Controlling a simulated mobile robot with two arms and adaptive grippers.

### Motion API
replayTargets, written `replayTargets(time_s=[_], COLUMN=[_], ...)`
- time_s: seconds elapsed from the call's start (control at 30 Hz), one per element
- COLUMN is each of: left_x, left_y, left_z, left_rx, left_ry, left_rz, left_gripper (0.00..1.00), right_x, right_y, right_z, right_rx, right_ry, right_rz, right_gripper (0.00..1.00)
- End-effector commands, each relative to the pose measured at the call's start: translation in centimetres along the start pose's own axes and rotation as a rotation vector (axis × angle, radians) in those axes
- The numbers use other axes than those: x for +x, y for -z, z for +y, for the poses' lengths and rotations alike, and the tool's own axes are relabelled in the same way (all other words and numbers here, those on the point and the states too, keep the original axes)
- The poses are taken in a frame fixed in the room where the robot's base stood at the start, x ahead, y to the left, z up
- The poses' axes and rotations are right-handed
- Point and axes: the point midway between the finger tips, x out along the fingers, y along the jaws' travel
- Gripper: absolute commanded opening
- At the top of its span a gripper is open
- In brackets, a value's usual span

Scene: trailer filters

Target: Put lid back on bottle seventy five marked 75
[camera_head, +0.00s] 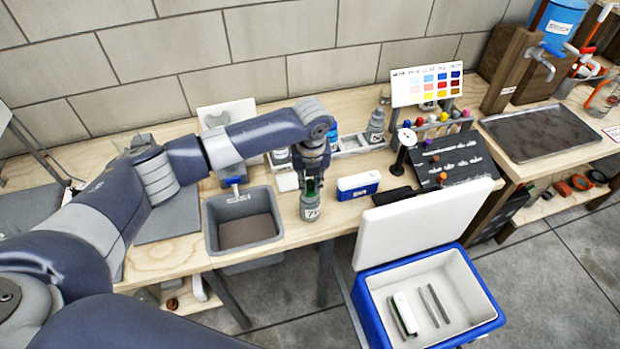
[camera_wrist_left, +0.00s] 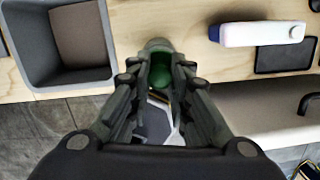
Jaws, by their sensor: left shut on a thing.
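The bottle marked 75 (camera_head: 310,209) is grey with a white label and stands upright near the front edge of the wooden table, just right of the grey sink. My left gripper (camera_head: 313,184) points down directly over it, with its fingers at the bottle's top. The gripper is shut on a green lid (camera_wrist_left: 160,74), seen between the fingers in the left wrist view. The fingers hide most of the lid and the bottle's mouth, so I cannot tell whether the lid touches the neck. My right gripper is not in view.
A grey sink (camera_head: 211,235) lies left of the bottle. A white and blue case (camera_head: 357,186) lies right of it. Other bottles (camera_head: 375,127) stand behind on a rack. An open blue cooler (camera_head: 369,305) stands in front of the table, its lid raised.

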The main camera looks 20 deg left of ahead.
Motion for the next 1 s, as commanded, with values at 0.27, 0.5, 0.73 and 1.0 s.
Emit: replayTargets(time_s=[0.27, 0.5, 0.73, 1.0], left_x=[0.12, 0.1, 0.04, 0.11], left_y=[0.04, 0.02, 0.02, -0.01], left_z=[0.0, -0.01, -0.01, -0.03], left_rx=[0.0, 0.0, 0.0, 0.0], left_ry=[0.0, 0.0, 0.0, 0.001], left_rz=[0.0, 0.0, 0.0, 0.0], left_gripper=[0.09, 0.09, 0.09, 0.09], right_x=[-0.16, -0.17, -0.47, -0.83], right_y=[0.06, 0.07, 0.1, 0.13], right_z=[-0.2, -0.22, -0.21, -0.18], right_rx=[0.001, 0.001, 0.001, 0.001], right_ry=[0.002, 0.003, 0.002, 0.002], right_rz=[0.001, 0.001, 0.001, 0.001], right_gripper=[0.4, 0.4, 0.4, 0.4])
